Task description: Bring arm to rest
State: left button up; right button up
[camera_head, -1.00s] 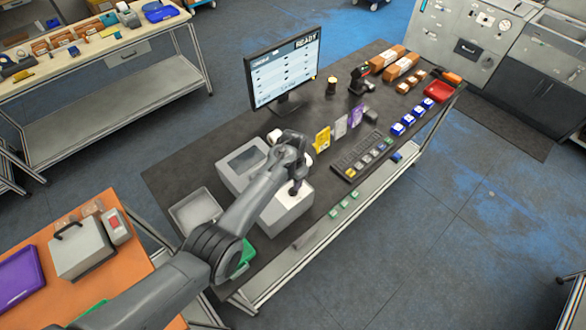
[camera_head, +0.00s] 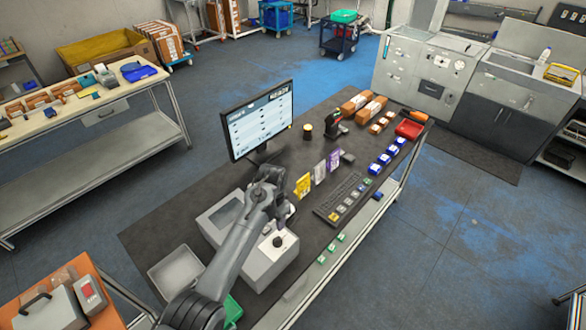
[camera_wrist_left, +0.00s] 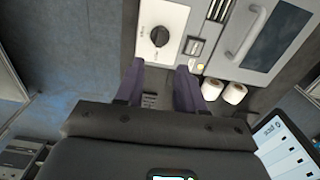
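My left arm reaches in from the bottom of the head view. My left gripper (camera_head: 277,190) is above the grey label machine (camera_head: 272,262) with the black knob, on the dark workbench (camera_head: 160,228). In the left wrist view the two purplish fingers of the gripper (camera_wrist_left: 158,82) stand apart with nothing held between them. The machine with its knob (camera_wrist_left: 158,36) shows beyond the fingertips. My right gripper is in neither view.
Near the gripper stand a monitor (camera_head: 260,122), a keyboard (camera_head: 341,198) and colored cards (camera_head: 303,186). Two white rolls (camera_wrist_left: 223,91) show beside the fingers. A handheld scanner (camera_head: 334,124), blue boxes (camera_head: 384,159) and a red tray (camera_head: 408,130) lie farther along.

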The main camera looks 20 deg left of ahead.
pick_arm(q)
jog(key=s+a+f+n+t+p, duration=0.1)
jog(key=s+a+f, duration=0.15)
jog(key=s, duration=0.65)
jog(key=s+a+f+n+t+p, duration=0.1)
jog(key=s+f, duration=0.3)
jog(key=s, duration=0.4)
jog(key=s+r, duration=0.4)
jog(key=s, duration=0.6)
jog(key=s+d+r+n+t+p, duration=0.1)
jog(key=s+r, duration=0.4)
jog(key=s, duration=0.4)
jog(key=shift+s+r+t, duration=0.2)
jog(key=shift+s+t, duration=0.1)
jog(key=shift+s, duration=0.1)
